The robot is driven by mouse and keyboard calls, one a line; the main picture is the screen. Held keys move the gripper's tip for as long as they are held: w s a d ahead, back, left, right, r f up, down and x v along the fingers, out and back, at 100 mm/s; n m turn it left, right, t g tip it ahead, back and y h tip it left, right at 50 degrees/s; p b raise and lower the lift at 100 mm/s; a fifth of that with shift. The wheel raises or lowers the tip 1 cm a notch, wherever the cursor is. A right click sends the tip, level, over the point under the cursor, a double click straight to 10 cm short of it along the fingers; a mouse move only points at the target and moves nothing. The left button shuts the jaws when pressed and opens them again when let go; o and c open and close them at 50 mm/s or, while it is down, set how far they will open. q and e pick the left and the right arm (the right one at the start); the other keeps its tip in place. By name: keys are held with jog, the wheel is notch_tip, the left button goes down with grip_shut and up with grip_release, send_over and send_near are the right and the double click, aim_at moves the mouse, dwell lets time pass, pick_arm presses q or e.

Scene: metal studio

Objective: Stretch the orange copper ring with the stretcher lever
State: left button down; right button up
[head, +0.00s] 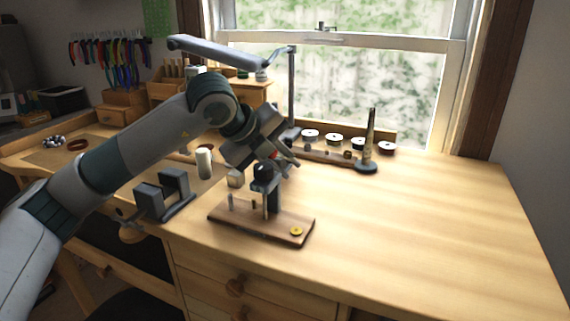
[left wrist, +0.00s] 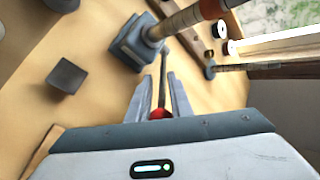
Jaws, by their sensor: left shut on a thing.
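The stretcher stands on a wooden base (head: 225,217) near the front of the bench, with a dark head (head: 266,172) on its column. My left gripper (head: 290,160) is above and behind that head. In the left wrist view my left gripper (left wrist: 156,108) is shut on the stretcher lever (left wrist: 164,75), with its red knob (left wrist: 158,114) between the fingers. The lever's rod runs up beside a blue-grey block (left wrist: 130,46) with a pale post. I cannot make out the orange copper ring for certain. My right gripper is not in view.
A dark two-walled block (head: 163,194) stands left of the stretcher. A tapered mandrel (head: 368,145) on a round base and several spools (head: 333,140) stand towards the window. The right side of the bench (head: 440,220) is clear.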

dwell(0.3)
pick_arm(q)
jog(key=c, duration=1.7)
grip_release()
jog(key=shift+o, duration=0.6)
jog(key=shift+f, duration=0.15)
